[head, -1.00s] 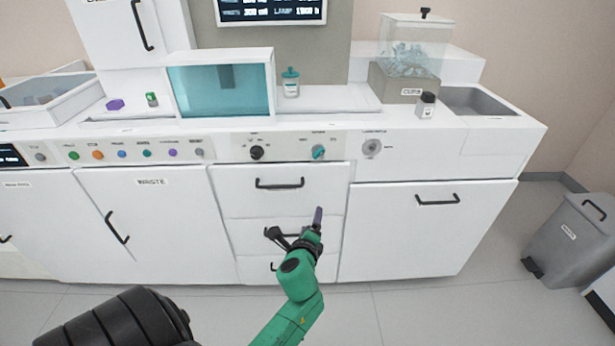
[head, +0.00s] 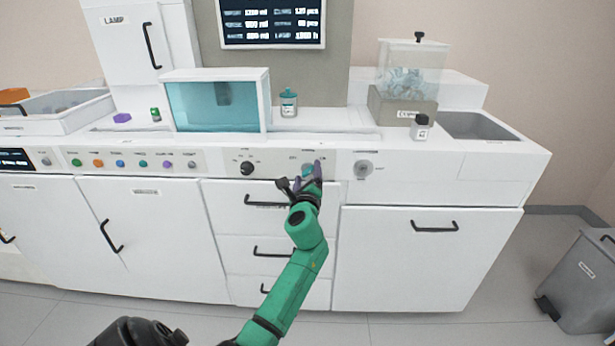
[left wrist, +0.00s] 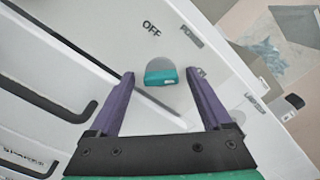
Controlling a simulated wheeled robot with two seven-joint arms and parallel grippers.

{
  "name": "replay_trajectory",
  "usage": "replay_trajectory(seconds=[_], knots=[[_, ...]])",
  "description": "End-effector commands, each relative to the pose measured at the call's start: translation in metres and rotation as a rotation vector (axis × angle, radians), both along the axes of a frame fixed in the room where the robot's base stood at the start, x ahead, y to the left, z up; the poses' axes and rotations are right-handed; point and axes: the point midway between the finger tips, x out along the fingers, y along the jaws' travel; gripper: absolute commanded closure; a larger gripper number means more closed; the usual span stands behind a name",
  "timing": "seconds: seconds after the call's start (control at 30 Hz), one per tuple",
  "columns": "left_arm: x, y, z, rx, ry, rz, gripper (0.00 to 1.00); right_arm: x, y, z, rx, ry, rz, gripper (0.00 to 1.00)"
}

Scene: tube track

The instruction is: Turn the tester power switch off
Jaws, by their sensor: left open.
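The tester power switch is a teal rotary knob (head: 308,170) on the white front panel, partly hidden behind my left gripper (head: 301,178) in the head view. Whether the fingers touch the knob cannot be told. My right gripper is not in view.
A black knob (head: 247,168) is to the left on the same panel, and a grey round dial (head: 363,169) to the right. Drawer handles (head: 273,252) stick out below. A teal-windowed box (head: 218,104) and a bottle (head: 288,103) stand on the counter above.

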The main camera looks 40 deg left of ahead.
Motion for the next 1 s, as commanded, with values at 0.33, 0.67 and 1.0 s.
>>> replay_trajectory(seconds=[0.33,0.67,1.0], knots=[[0.000,0.000,0.000,0.000,-0.001,-0.001,0.75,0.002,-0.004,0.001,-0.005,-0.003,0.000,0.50],[0.000,-0.001,-0.001,-0.015,-0.010,-0.001,1.00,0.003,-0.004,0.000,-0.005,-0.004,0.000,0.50],[0.000,-0.001,-0.002,-0.141,-0.108,0.000,1.00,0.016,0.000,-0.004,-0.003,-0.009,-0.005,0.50]])
